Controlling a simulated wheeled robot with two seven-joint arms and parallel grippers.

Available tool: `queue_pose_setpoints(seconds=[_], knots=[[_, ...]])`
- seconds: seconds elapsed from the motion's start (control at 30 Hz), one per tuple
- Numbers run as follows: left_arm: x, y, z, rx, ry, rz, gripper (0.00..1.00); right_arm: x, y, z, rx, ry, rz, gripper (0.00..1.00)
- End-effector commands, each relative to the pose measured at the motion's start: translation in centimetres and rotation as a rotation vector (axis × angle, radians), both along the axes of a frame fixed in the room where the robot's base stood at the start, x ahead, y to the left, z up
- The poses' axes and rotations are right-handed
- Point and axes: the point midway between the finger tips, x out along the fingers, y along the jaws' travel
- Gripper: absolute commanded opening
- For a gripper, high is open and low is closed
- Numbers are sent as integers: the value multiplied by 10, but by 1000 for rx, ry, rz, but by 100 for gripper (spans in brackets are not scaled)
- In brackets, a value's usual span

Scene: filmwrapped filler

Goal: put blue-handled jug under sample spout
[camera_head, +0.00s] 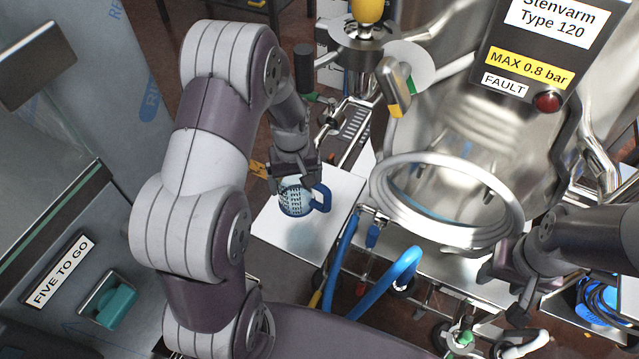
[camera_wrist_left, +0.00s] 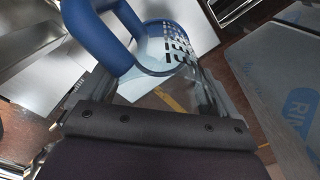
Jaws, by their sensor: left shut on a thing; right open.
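The blue-handled jug (camera_head: 294,203) is clear with dark printed marks and a blue base band. It is over a white board at centre left, its blue handle (camera_head: 323,198) to the right. My left gripper (camera_head: 292,180) is shut on the jug from above. In the left wrist view the jug (camera_wrist_left: 160,58) is between the fingers, the blue handle at upper left. I cannot tell whether its base touches the board. A small valve with a blue part (camera_head: 372,236) hangs right of the board; I cannot tell if it is the sample spout. My right gripper (camera_head: 506,270) is open at the right.
A steel tank with an open ring hatch (camera_head: 388,208) stands right of the jug. A thick blue hose (camera_head: 398,268) loops below it. The white board (camera_head: 281,236) has bare room in front of the jug. A grey cabinet (camera_head: 70,270) stands at left.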

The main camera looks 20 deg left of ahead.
Motion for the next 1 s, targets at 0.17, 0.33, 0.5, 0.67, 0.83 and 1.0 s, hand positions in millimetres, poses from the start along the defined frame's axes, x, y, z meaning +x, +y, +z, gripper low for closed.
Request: queue_pose_setpoints(seconds=[0.17,0.33,0.5,0.67,0.83,1.0], knots=[[-3,-1,-8,1,4,98,59,-1,0,-1,0,0,0,52],[-4,-1,-49,1,5,110,59,-1,0,-12,0,0,0,52],[-4,-1,-71,1,4,109,59,-1,0,-17,0,0,0,52],[-4,-1,-98,1,2,108,59,-1,0,-25,0,0,0,52],[-4,-1,-99,1,0,107,59,-1,0,-23,0,0,0,52],[-4,-1,-102,2,2,107,59,-1,0,-25,0,0,0,52]])
